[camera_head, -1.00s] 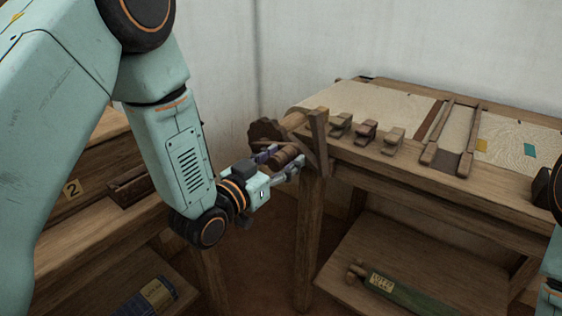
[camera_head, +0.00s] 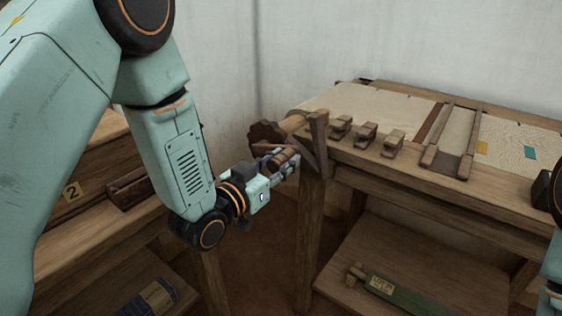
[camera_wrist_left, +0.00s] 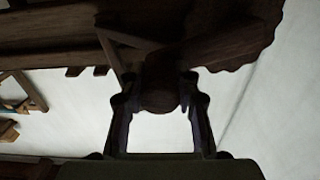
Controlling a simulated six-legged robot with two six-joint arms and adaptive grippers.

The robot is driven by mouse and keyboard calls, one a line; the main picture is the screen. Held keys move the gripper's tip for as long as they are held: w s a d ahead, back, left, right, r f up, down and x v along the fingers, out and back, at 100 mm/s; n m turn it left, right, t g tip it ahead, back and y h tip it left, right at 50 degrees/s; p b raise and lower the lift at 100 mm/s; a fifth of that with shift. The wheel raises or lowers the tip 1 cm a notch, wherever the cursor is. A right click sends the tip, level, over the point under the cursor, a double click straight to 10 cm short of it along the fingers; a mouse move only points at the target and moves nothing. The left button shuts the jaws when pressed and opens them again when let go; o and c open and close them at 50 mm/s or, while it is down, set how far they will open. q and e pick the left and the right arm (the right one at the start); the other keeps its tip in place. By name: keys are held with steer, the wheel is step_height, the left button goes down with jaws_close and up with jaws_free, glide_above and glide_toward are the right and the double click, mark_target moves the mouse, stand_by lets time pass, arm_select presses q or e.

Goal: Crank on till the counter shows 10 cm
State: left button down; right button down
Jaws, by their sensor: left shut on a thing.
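The wooden crank handle (camera_head: 282,158) sticks out at the left end of the loom, below the toothed wooden wheel (camera_head: 264,133). My left gripper (camera_head: 285,162) is shut on this handle. In the left wrist view the round handle end (camera_wrist_left: 158,97) sits between the two fingers of the left gripper (camera_wrist_left: 158,90), with the dark scalloped wheel edge (camera_wrist_left: 262,35) above right. The cloth beam (camera_head: 293,123) lies behind the wheel. I cannot make out a counter or its reading. My right gripper is not in view.
The loom (camera_head: 400,170) carries pale cloth (camera_head: 375,103) and several small wooden blocks (camera_head: 365,134). A green object with a label (camera_head: 400,297) lies on its lower shelf. A wooden bench (camera_head: 90,220) marked 2 stands at the left, close to my left arm.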

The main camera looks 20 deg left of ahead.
arm_select(q)
steer(key=shift+r, duration=0.1)
steer(key=r+n+p, duration=0.1)
steer(key=p, duration=0.1)
steer(key=a+r+n+p, duration=0.1)
steer(key=n+p, duration=0.1)
steer(key=shift+w+r, duration=0.2)
steer(key=shift+r, duration=0.05)
steer(key=shift+w+a+r+n+p, duration=0.2)
steer(key=shift+a+r+n+p, duration=0.3)
steer(key=shift+n+p, duration=0.4)
steer(key=shift+w+a+r+n+p, duration=0.15)
steer(key=shift+a+r+n+p, duration=0.35)
steer(key=shift+n+p, duration=0.4)
steer(key=c, duration=1)
jaws_free()
